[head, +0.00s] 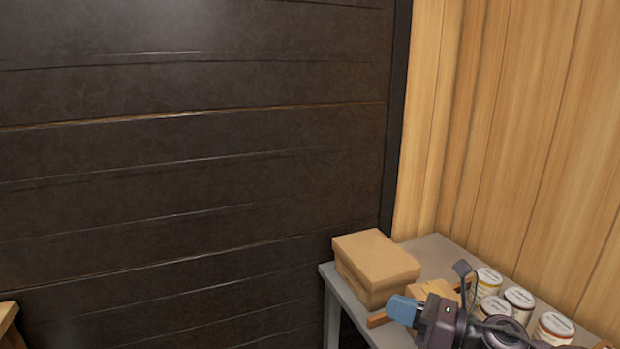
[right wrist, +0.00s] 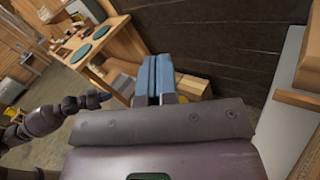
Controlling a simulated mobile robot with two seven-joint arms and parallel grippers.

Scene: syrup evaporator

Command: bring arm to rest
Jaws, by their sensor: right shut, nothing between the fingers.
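My right gripper (head: 402,310) is at the lower right of the head view, over the front of a grey table (head: 327,272). Its blue fingers point left and hold nothing. In the right wrist view the blue fingers (right wrist: 157,78) lie together, shut. A dark jointed arm, apparently my left one, reaches in from the left of the right wrist view. Its end (right wrist: 92,102) is too small to show whether its fingers are open. The head view does not show my left arm.
On the grey table stand a cardboard box (head: 376,262) and several white-lidded jars (head: 519,298), close to my right gripper. A dark plank wall (head: 200,150) and a wooden wall (head: 520,130) stand behind. A wooden table (right wrist: 118,45) with green plates shows in the right wrist view.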

